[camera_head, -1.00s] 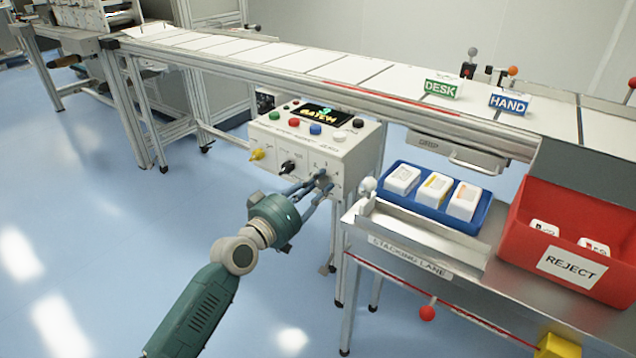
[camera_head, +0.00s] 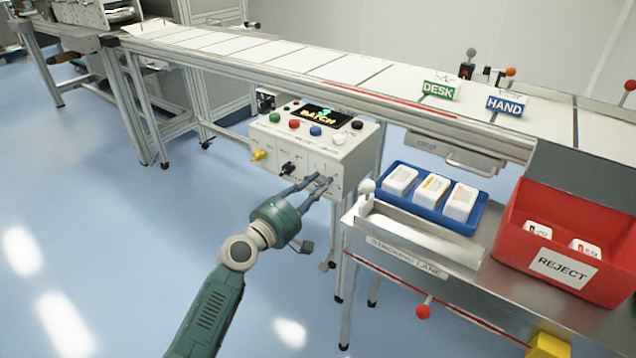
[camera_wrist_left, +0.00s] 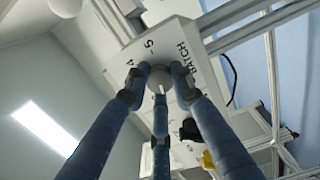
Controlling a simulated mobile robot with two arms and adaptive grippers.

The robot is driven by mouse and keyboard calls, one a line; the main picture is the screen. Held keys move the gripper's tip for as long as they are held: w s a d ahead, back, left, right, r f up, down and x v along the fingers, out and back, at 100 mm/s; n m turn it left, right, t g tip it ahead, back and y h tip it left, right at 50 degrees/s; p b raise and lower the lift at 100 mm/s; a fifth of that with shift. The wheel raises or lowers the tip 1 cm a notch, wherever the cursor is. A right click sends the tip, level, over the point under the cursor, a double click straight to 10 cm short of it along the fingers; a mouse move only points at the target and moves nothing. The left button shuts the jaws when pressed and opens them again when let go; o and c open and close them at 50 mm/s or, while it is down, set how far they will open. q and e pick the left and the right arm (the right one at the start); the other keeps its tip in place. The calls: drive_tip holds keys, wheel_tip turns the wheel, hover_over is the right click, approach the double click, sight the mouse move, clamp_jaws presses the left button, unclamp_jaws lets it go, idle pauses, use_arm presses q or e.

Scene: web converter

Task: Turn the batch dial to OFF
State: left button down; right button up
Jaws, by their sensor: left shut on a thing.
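The grey batch dial (camera_wrist_left: 160,76) sits on the face of a white control box (camera_head: 335,157), beside a printed BATCH label. My left gripper (camera_head: 325,182) is at the lower right of that face. In the left wrist view its blue fingers (camera_wrist_left: 157,80) are shut around the dial. A 4 and a 5 are printed near the dial, and a pale mark shows on its lower edge. I cannot tell which setting it points to. In the head view the fingers mostly hide the dial. The box's screen (camera_head: 320,117) shows yellow lettering.
A yellow knob (camera_head: 257,156) and a black knob (camera_head: 288,168) sit left of the dial. Coloured buttons line the box top. The conveyor (camera_head: 300,62) runs behind. The stacking lane (camera_head: 420,245), blue tray (camera_head: 400,210) and red reject bin (camera_head: 515,240) stand right. Floor at left is clear.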

use_arm(q)
drive_tip(key=n, duration=0.2)
drive_tip(key=n+p, duration=0.1)
drive_tip(key=shift+w+a+r, duration=0.15)
drive_tip(key=shift+a, duration=0.1)
drive_tip(key=shift+n+p, duration=0.35)
drive_tip(key=shift+n, duration=0.55)
use_arm(e)
wheel_tip(320, 180, down, 6)
drive_tip(key=s, duration=0.2)
drive_tip(key=shift+s+d, duration=0.15)
drive_tip(key=shift+s, duration=0.05)
drive_tip(key=shift+f, duration=0.15)
use_arm(q)
drive_tip(key=c, duration=1.5)
unclamp_jaws()
drive_tip(key=shift+a, duration=0.1)
drive_tip(key=shift+o, duration=0.2)
drive_tip(key=shift+f, duration=0.2)
drive_tip(key=shift+s+a+f, duration=0.1)
drive_tip(key=shift+s+a, duration=0.05)
drive_tip(key=shift+s, duration=0.35)
drive_tip(key=v, duration=1.1)
